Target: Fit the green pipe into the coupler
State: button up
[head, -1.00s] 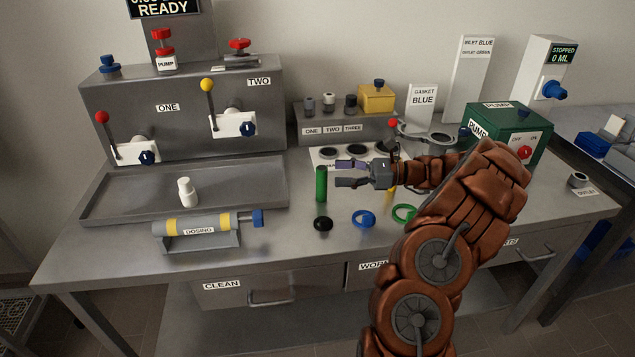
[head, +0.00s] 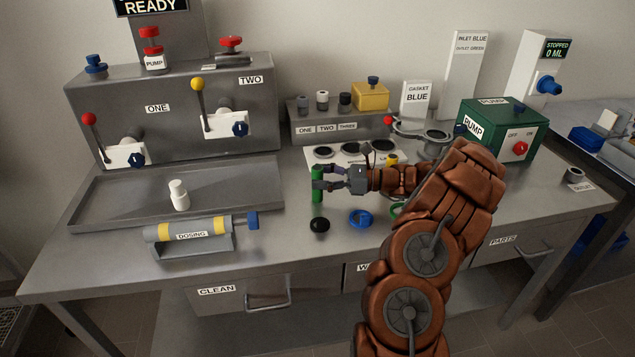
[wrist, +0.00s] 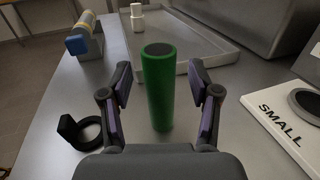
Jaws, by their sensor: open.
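The green pipe (head: 317,196) stands upright on the bench, left of my arm. In the wrist view the green pipe (wrist: 159,95) stands between the two fingers, with a visible gap on each side. My gripper (head: 322,178) is open at the pipe's upper half, one finger on each side. It also shows open in the wrist view (wrist: 159,78). No part is clearly marked as the coupler; a grey ring-shaped fitting (head: 437,136) stands at the back right, and I cannot tell whether it is the coupler.
A black ring (head: 320,225), a blue ring (head: 360,219) and a partly hidden green ring (head: 396,210) lie near the front. The dosing cylinder (head: 190,231) and steel tray (head: 110,205) are left. The green pump box (head: 500,128) stands right, behind my arm.

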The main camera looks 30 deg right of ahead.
jog(key=shift+w+a, duration=0.3)
jog(key=shift+a, duration=0.1)
jog(key=shift+c, duration=0.2)
grip_shut()
